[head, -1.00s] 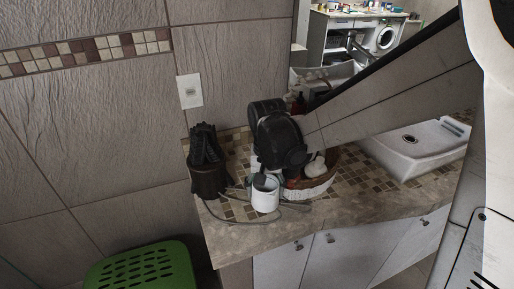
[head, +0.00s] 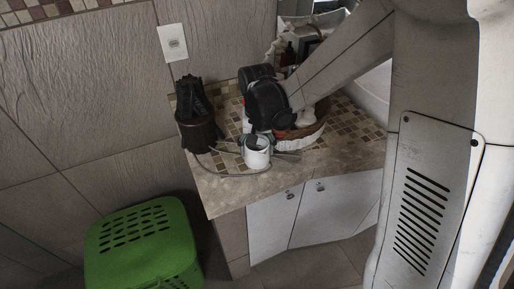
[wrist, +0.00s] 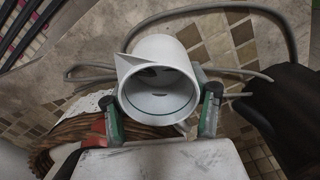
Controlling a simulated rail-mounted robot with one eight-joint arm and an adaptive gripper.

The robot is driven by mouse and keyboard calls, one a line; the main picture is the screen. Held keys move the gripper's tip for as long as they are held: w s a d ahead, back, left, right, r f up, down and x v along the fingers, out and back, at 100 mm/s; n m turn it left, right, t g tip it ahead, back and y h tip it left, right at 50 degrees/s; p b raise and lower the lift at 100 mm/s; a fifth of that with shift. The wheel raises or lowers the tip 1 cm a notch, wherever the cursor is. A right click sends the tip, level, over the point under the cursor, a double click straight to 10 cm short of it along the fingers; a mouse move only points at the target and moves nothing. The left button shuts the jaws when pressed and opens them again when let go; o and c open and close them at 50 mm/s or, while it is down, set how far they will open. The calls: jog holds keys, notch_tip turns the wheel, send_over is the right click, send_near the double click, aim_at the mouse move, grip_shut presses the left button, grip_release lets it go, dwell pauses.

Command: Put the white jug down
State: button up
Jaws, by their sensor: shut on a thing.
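The white jug (head: 257,157) is at the front of the tiled counter, near its stone edge. My gripper (head: 257,144) is around its upper part, with a finger on either side. In the wrist view the jug (wrist: 150,58) shows from above, its mouth open, its inside empty and its pointed spout to the left. My gripper's green and grey fingertips (wrist: 160,112) press on opposite sides of it. The jug looks upright. Whether its base touches the counter is hidden.
A wicker basket (head: 304,140) stands close right of the jug. A dark container with black items (head: 196,128) stands to the left. A grey cable (head: 222,174) loops over the counter (head: 268,182) around the jug. A green lidded bin (head: 143,245) is on the floor.

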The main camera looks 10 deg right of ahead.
jog(key=o, duration=1.1)
jog(key=shift+f, duration=0.1)
jog(key=shift+o, duration=0.2)
notch_tip(320, 180, up, 12)
jog(key=shift+f+p, duration=0.25)
jog(key=shift+p, duration=0.15)
jog(key=shift+r, duration=0.45)
jog(key=shift+c, duration=1.1)
